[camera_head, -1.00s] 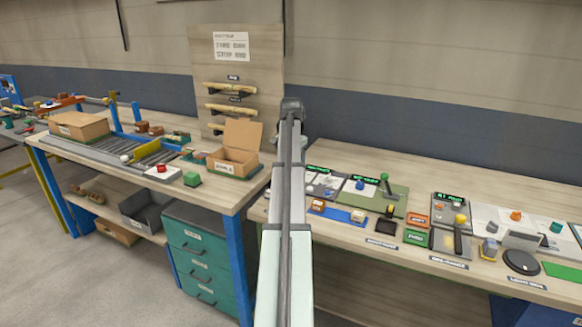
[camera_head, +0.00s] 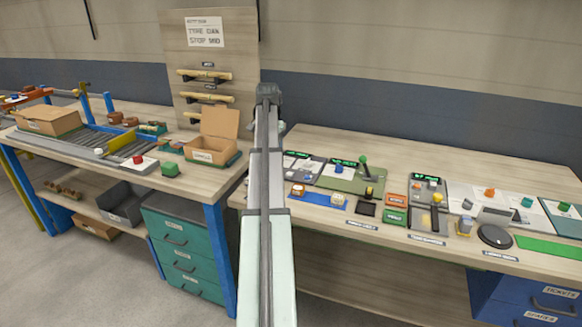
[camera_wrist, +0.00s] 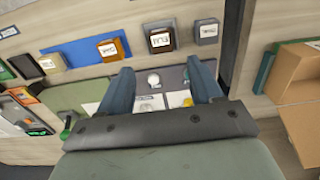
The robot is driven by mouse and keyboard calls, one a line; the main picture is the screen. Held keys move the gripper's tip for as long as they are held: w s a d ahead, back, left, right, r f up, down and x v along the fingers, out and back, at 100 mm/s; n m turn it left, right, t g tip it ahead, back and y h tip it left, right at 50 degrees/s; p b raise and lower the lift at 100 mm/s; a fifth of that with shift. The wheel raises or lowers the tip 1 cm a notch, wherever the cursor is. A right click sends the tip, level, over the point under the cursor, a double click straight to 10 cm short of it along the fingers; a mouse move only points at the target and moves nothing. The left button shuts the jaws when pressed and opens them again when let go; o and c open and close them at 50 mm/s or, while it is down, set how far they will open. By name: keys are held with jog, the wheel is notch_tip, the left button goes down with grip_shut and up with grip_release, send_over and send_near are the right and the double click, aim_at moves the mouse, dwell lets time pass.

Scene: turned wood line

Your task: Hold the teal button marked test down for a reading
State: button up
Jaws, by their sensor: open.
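No teal button shows clearly there. In the head view my arm reaches up the middle, left of both teal buttons and apart from them.
An orange button (camera_head: 489,192), a green-knobbed lever (camera_head: 363,161) and a black round disc (camera_head: 495,236) stand on the right bench. An open cardboard box (camera_head: 213,151) sits on the left bench. The right bench's back strip is clear.

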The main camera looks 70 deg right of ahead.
grip_shut()
dwell(0.4)
dwell(1.1)
